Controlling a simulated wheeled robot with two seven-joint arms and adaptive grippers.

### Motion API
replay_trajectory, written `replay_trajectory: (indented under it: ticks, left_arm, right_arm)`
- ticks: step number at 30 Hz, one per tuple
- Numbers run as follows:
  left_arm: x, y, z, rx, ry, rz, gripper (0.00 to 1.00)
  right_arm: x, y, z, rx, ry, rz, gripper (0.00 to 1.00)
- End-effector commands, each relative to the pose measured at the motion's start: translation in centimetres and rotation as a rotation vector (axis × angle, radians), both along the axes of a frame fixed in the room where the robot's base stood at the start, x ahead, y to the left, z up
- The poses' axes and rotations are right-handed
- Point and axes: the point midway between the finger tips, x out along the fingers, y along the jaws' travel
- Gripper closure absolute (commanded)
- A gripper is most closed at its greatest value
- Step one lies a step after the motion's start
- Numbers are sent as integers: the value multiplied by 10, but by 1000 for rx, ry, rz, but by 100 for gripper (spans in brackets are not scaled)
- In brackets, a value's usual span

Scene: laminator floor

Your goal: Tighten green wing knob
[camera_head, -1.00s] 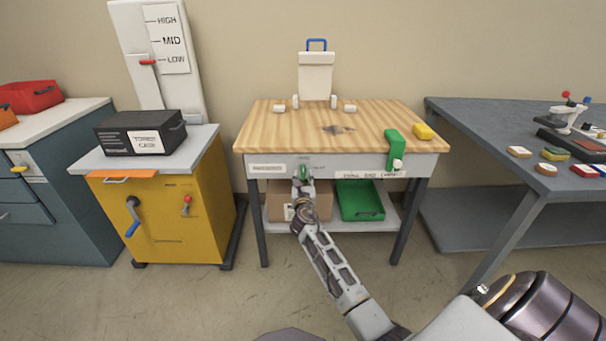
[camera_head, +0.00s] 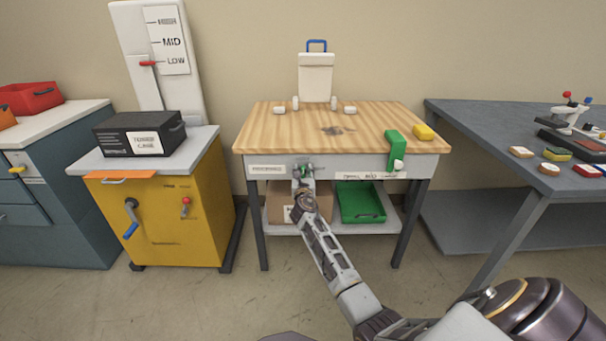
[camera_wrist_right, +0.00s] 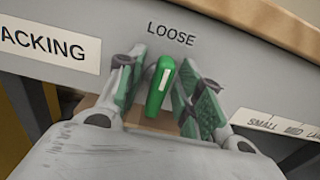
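The green wing knob (camera_wrist_right: 160,85) is on the grey front panel of the wooden-topped bench, under the word LOOSE. It has a white mark near its upper end and stands nearly upright, tilted slightly. It also shows small in the head view (camera_head: 303,170). My right gripper (camera_wrist_right: 166,88) has its two green-padded fingers on either side of the knob, with gaps between pads and knob; it also shows in the head view (camera_head: 303,174). The right gripper is open. My left gripper is not in view.
The wooden bench top (camera_head: 290,125) overhangs the panel just above the knob. A green clamp-like block (camera_head: 395,148) sits at the bench's front right edge. A cardboard box (camera_head: 284,203) and a green tray (camera_head: 361,203) are on the shelf below.

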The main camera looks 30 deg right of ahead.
Motion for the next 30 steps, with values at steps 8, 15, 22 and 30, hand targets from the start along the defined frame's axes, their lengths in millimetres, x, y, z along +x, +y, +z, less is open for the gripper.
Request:
replay_trajectory:
  ticks: [8, 15, 22, 30]
  left_arm:
    - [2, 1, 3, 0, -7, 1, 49]
    - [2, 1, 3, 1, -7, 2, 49]
    - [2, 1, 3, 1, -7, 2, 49]
    - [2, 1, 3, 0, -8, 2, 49]
  right_arm:
    - [0, 0, 0, 0, 0, 0, 89]
    - [0, 0, 1, -1, -1, 0, 100]
    - [0, -1, 2, -1, -3, 0, 100]
    - [1, -2, 3, 26, -22, 0, 100]
